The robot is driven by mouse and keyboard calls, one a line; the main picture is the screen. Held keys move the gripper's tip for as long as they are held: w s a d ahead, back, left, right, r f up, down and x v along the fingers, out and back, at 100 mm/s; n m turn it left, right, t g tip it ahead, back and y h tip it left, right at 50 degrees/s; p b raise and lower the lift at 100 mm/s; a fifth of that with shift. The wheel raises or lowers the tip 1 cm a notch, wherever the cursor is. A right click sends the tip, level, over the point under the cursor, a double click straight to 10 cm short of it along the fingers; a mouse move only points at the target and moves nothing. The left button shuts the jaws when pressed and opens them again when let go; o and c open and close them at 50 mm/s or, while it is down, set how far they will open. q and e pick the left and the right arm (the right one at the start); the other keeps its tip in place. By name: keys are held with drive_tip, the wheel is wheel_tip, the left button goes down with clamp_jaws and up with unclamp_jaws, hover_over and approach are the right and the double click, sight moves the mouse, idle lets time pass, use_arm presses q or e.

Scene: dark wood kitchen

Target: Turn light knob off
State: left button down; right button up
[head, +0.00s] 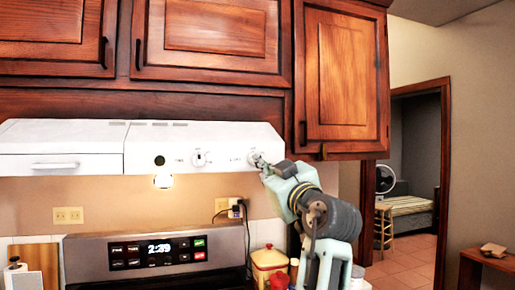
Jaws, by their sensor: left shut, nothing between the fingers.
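The white range hood (150,145) hangs under the cabinets. A round knob (199,158) sits in the middle of its front panel, with small markings beside it. A second knob (252,157) at the panel's right end is mostly hidden behind my gripper. My right gripper is not in view.
Dark wood cabinets (210,40) are above the hood. The stove's back panel (160,253) with a lit clock stands below. A yellow canister (268,262) and red-topped jars are at its right. A doorway opens at the right.

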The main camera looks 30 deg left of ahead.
use_arm(q)
wheel_tip(320, 180, up, 5)
drive_tip(key=s+n+y, duration=0.1)
drive_tip(key=s+n, duration=0.1)
drive_tip(key=r+p+x, duration=0.1)
drive_tip(key=p+x, duration=0.5)
drive_tip(key=x, duration=0.4)
drive_tip(key=shift+g, duration=0.3)
drive_tip(key=f, duration=0.1)
drive_tip(key=d+f+p, duration=0.1)
drive_tip(key=f, duration=0.1)
drive_tip(key=w+f, duration=0.1)
drive_tip(key=shift+d+f+p, duration=0.15)
drive_tip(key=shift+d+p, duration=0.1)
drive_tip(key=shift+p, duration=0.05)
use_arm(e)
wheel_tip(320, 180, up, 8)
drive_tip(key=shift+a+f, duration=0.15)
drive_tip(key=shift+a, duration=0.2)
use_arm(q)
drive_tip(key=shift+a+f, duration=0.1)
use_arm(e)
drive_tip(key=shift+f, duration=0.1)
